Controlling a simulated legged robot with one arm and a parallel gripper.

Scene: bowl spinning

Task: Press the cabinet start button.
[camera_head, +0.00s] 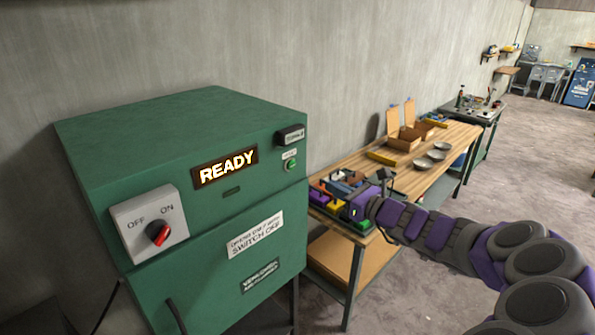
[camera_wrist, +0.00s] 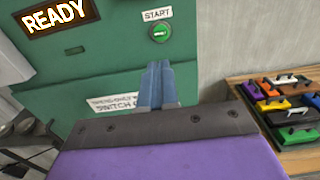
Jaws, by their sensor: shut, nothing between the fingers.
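The green cabinet (camera_head: 215,120) stands at the left in the head view, with a lit READY display (camera_head: 226,167). Its round green start button (camera_head: 291,165) is on the upper right of the front. In the wrist view the button (camera_wrist: 159,32) sits under a START label, just above my fingertips in the picture. My gripper (camera_wrist: 157,66) is shut and empty, its blue-grey fingers pointing toward the cabinet front. In the head view my purple arm reaches in from the right and ends to the right of the cabinet, apart from the button. The fingers are hard to make out there.
Open floor lies at the right.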

